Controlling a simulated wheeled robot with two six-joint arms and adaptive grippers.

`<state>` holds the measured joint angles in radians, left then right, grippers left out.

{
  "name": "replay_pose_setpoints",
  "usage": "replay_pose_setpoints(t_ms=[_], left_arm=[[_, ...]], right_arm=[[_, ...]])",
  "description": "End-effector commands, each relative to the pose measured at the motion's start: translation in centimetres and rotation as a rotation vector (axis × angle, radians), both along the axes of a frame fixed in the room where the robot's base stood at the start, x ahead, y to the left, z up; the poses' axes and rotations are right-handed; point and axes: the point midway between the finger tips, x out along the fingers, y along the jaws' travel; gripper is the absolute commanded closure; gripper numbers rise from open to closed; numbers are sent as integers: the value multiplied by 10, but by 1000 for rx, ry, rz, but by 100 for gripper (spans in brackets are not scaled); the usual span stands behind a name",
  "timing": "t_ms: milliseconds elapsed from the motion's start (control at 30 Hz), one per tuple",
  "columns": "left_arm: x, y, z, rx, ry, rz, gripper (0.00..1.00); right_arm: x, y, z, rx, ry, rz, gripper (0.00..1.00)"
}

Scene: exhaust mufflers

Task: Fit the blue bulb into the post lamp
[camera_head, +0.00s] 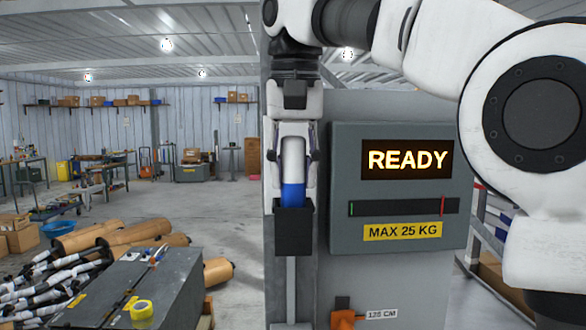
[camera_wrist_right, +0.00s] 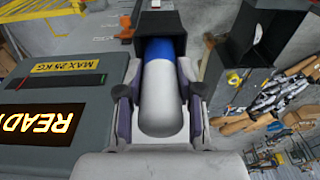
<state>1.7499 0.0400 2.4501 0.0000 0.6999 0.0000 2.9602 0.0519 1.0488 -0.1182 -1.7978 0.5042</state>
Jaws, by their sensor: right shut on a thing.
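The blue bulb (camera_head: 293,195) is a white, round-ended cylinder with a blue band. It stands upright in the head view and also shows in the right wrist view (camera_wrist_right: 160,105). My right gripper (camera_head: 293,157) comes down from above and is shut on its white part, one finger on each side. The bulb's blue end meets a dark square holder (camera_head: 294,232) on a thin grey post, which seems to be the post lamp. The holder also shows in the wrist view (camera_wrist_right: 151,19). Its walls hide the bulb's lower end, so its depth is unclear. My left gripper is out of view.
A grey cabinet (camera_head: 345,275) with a lit READY panel (camera_head: 407,160) stands close on the right. An orange part (camera_head: 345,319) is low on it. A dark grey bench (camera_head: 165,285) with yellow tape (camera_head: 141,309) and piled mufflers (camera_head: 50,280) are at lower left. Open floor lies behind.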

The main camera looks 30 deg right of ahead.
Motion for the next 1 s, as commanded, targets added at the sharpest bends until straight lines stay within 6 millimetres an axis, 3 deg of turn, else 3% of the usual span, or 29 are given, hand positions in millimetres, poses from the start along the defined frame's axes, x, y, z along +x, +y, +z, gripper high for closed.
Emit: replay_pose_setpoints(t_ms=[167, 200, 267, 767, 1000], left_arm=[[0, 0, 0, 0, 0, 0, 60], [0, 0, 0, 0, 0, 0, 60], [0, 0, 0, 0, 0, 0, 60], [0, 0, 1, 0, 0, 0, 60], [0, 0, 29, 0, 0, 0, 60]], right_arm=[[0, 0, 0, 0, 0, 0, 99], [0, 0, 0, 0, 0, 0, 57], [0, 0, 0, 0, 0, 0, 36], [0, 0, 1, 0, 0, 0, 34], [0, 0, 30, -1, -1, 0, 34]])
